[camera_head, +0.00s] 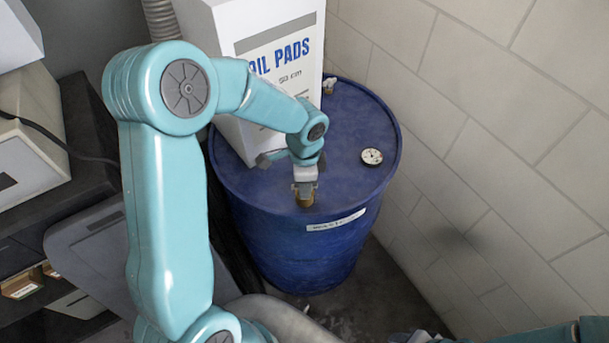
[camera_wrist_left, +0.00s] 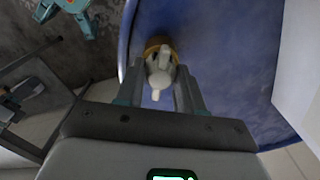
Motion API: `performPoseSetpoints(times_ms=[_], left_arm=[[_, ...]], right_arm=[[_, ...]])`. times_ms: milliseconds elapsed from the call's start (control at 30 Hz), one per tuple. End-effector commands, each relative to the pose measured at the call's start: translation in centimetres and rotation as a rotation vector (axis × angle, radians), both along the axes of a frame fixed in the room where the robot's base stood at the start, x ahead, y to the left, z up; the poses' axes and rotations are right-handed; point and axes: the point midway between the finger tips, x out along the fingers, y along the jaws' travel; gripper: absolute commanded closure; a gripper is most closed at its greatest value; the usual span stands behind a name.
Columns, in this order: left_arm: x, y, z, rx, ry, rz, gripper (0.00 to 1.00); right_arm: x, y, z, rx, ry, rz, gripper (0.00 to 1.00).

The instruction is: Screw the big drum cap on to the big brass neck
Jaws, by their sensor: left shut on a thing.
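The blue drum (camera_head: 345,125) stands upright against the wall. My left gripper (camera_head: 304,186) points down at the front part of its lid. The brass neck (camera_head: 305,202) shows just under the fingertips near the front rim. In the left wrist view, the pale drum cap (camera_wrist_left: 160,72) with stubby lugs sits between the two fingers of my left gripper (camera_wrist_left: 159,88), which are shut on it. The brass neck (camera_wrist_left: 153,44) shows right behind the cap; I cannot tell how far the cap sits on its thread. My right gripper (camera_head: 410,337) is barely visible at the bottom edge.
A white oil pads box (camera_head: 268,60) stands on the drum's lid, left of the gripper. A round gauge (camera_head: 372,156) sits on the lid at right, and a small fitting (camera_head: 329,86) at the back. A block wall (camera_head: 480,130) is close on the right.

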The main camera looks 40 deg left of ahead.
Motion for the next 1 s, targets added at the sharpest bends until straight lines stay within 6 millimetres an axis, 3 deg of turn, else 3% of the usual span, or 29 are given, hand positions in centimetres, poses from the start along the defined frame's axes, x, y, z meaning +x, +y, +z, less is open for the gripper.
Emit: performPoseSetpoints(times_ms=[100,333,367,433,467,767,867,1000], left_arm=[[0.1,0.0,0.4,0.001,-0.005,-0.112,0.95],[0.2,0.0,0.2,0.001,-0.008,-0.134,0.95],[0.2,0.0,0.2,0.001,-0.008,-0.134,0.60],[0.2,0.0,0.2,0.000,-0.007,-0.133,0.37],[0.2,0.0,0.2,0.001,-0.007,-0.133,0.33],[0.1,0.0,0.2,0.000,-0.004,-0.132,0.33],[0.2,0.0,1.2,0.002,-0.008,-0.130,0.33],[0.2,0.0,4.1,0.002,-0.011,-0.131,0.33]], right_arm=[[0.0,0.0,0.8,0.000,0.000,0.000,0.57],[0.0,0.0,0.7,0.000,0.000,0.000,0.57],[0.0,0.0,0.7,0.000,0.000,0.000,0.57],[0.0,0.0,0.7,0.000,0.000,0.000,0.57],[0.0,0.0,0.7,0.000,0.000,0.000,0.57],[0.0,0.0,0.6,0.000,0.000,0.000,0.57],[0.0,0.0,0.5,0.000,0.000,0.000,0.57],[0.0,0.0,0.3,0.000,0.000,0.000,0.57]])
